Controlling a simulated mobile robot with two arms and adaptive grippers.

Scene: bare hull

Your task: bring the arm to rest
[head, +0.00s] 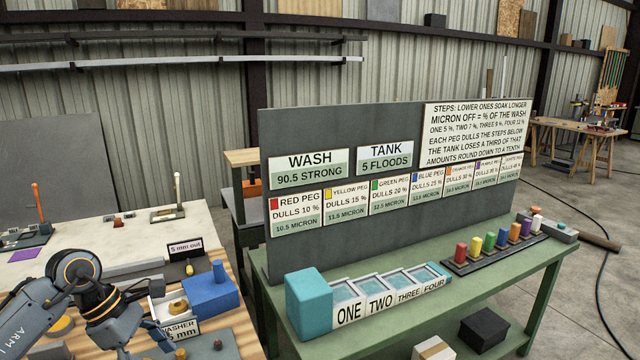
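My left arm comes in from the lower left, bent at a dark joint with an orange ring. Its gripper (160,338) points down to the right over the wooden bench, close to the box labelled washer (183,328). The fingertips are small and partly cut off by the lower edge, so I cannot tell whether they are open or hold anything. My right arm and gripper are not in view.
A blue block (210,298) stands beside the washer box. The green table (400,335) on the right bears a teal box (308,303), several numbered trays and a rack of coloured pegs (495,248). A dark sign board (390,215) stands behind them.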

